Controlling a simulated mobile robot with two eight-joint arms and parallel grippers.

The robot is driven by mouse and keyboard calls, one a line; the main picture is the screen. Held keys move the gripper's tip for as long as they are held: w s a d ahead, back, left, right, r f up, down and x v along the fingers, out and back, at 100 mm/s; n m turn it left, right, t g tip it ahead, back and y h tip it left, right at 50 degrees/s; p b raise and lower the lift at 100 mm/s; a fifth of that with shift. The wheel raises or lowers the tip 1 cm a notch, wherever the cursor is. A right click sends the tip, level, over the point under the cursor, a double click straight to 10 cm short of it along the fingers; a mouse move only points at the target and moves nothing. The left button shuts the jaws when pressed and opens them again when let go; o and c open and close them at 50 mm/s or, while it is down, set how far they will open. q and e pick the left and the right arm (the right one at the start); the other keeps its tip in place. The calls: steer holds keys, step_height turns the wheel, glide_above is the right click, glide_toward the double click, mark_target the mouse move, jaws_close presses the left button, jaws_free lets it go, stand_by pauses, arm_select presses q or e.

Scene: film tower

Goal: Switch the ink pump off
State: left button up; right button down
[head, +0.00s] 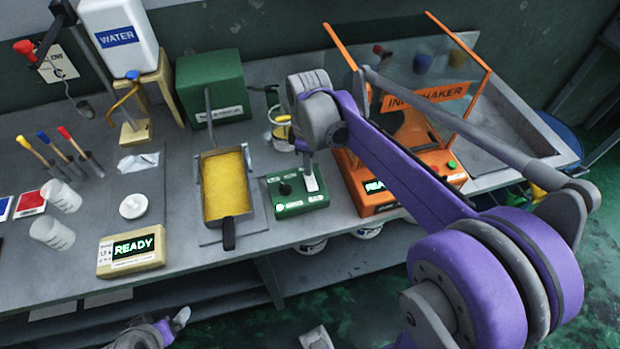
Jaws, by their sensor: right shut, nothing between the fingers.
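A small green control box (291,202) with a black knob stands at the front edge of the bench, right of the yellow tray. A larger green box (212,84) with a white label stands behind it; I cannot read which one is the ink pump. My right gripper (312,183) points down at the right part of the small control box, shut and empty. Its pale tip is at or just above the box top and hides part of it, so I cannot tell contact or the switch position. A part of my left gripper (177,321) shows at the bottom edge; its fingers are unclear.
An open yellow tray (225,189) with a handle lies left of the control box. An orange ink shaker (371,198) with a clear guard stands right of it, under my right arm. A scale (131,251) reading READY, white cups and a water tank (119,39) are on the left.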

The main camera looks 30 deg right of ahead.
steer(key=shift+f+b, duration=0.4)
steer(key=shift+f, duration=0.3)
stand_by(0.3)
steer(key=shift+r+p, duration=2.3)
steer(key=shift+r, duration=1.3)
steer(key=shift+f, duration=0.1)
steer(key=s+a+f+m+t, duration=0.2)
steer(key=s+a+f+m, duration=0.1)
steer(key=s, duration=0.4)
steer(key=s+a+f+m+t, duration=0.3)
steer(key=s+m, duration=0.3)
steer(key=s, duration=0.2)
steer(key=shift+a+f, duration=0.15)
steer(key=shift+a, duration=0.2)
